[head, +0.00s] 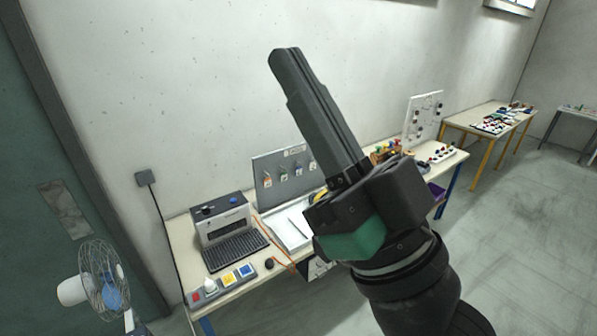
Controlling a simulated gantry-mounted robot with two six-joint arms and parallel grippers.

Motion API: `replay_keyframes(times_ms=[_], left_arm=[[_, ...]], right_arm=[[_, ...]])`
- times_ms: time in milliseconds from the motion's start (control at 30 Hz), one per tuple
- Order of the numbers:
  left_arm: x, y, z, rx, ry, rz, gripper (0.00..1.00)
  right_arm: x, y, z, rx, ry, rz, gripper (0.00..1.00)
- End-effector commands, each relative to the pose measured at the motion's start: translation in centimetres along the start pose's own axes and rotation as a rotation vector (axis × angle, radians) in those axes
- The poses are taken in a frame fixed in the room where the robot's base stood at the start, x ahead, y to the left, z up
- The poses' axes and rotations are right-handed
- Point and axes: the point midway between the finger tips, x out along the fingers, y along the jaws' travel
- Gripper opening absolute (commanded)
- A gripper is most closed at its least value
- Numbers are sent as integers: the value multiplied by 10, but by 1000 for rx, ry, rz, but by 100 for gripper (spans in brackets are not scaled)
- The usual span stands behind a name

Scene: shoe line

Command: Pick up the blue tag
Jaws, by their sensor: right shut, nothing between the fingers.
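Several small tags (283,176) hang in a row on the upright grey board (264,164) at the back of the near table. They are too small for me to be sure which one is the blue tag, and part of the board's right side is behind my gripper. My right gripper (286,52) is raised in front of the table, close to the camera, pointing up and to the left. Its fingers are together with nothing between them, and it is apart from the tags. My left gripper is out of view.
On the near table stand a grey machine (221,218), a black keyboard (235,251), a panel of coloured buttons (224,284) and a white tray (290,238). A fan (103,280) stands at the lower left. More tables (490,116) line the wall; the floor at right is clear.

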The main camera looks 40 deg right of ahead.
Motion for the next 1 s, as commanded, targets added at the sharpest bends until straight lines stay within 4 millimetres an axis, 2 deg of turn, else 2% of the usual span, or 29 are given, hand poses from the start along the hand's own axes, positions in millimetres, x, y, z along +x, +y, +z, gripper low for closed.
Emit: replay_keyframes(times_ms=[300, 833, 1000], left_arm=[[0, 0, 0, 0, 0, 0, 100], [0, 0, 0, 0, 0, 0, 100], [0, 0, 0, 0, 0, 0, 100]], right_arm=[[0, 0, 0, 0, 0, 0, 2], [0, 0, 0, 0, 0, 0, 97], [0, 0, 0, 0, 0, 0, 98]])
